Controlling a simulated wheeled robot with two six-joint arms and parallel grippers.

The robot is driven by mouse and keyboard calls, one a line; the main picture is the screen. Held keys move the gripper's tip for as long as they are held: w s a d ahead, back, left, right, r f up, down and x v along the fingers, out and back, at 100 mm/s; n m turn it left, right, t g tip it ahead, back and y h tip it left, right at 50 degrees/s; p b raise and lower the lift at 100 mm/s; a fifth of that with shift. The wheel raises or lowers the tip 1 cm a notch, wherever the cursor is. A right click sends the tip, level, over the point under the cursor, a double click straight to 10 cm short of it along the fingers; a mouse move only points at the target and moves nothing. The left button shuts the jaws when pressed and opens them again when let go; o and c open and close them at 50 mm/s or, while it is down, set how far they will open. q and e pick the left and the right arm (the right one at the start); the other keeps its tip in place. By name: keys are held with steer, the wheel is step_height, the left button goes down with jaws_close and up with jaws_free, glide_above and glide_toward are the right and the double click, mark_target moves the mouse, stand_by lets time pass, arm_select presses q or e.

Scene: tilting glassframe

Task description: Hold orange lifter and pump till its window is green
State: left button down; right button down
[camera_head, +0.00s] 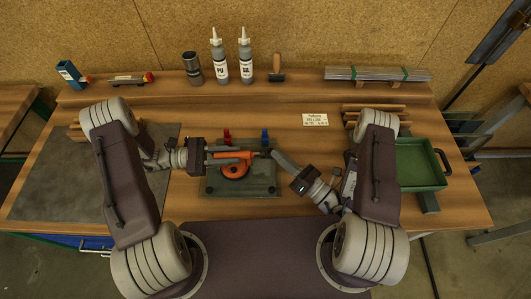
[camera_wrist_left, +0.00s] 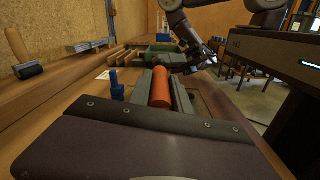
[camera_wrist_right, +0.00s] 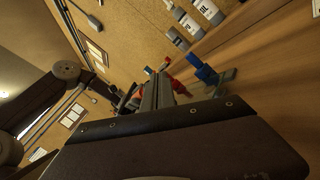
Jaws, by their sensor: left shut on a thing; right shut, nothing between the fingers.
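The orange lifter (camera_head: 235,170) lies on a grey-green plate (camera_head: 262,188) in the middle of the bench. My left gripper (camera_head: 230,157) reaches it from the left and is shut on its orange cylindrical body. In the left wrist view the orange lifter (camera_wrist_left: 160,87) sits between the two fingers. My right gripper (camera_head: 278,158) is shut and empty at the right of the lifter; I cannot tell if it touches it. In the right wrist view its fingers (camera_wrist_right: 158,92) are together, with part of the orange lifter (camera_wrist_right: 178,87) beyond. I cannot make out the window's colour.
A red clamp (camera_head: 227,136) and a blue clamp (camera_head: 265,137) stand behind the lifter. A green tray (camera_head: 420,165) is at right, a dark mat (camera_head: 50,190) at left. Two bottles (camera_head: 219,62) and other tools line the back shelf. The bench front is clear.

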steer(key=shift+a, duration=0.15)
steer(key=shift+a, duration=0.25)
steer(key=shift+d, duration=0.1)
steer(key=shift+d, duration=0.3)
stand_by(0.4)
steer(key=d, duration=0.5)
stand_by(0.7)
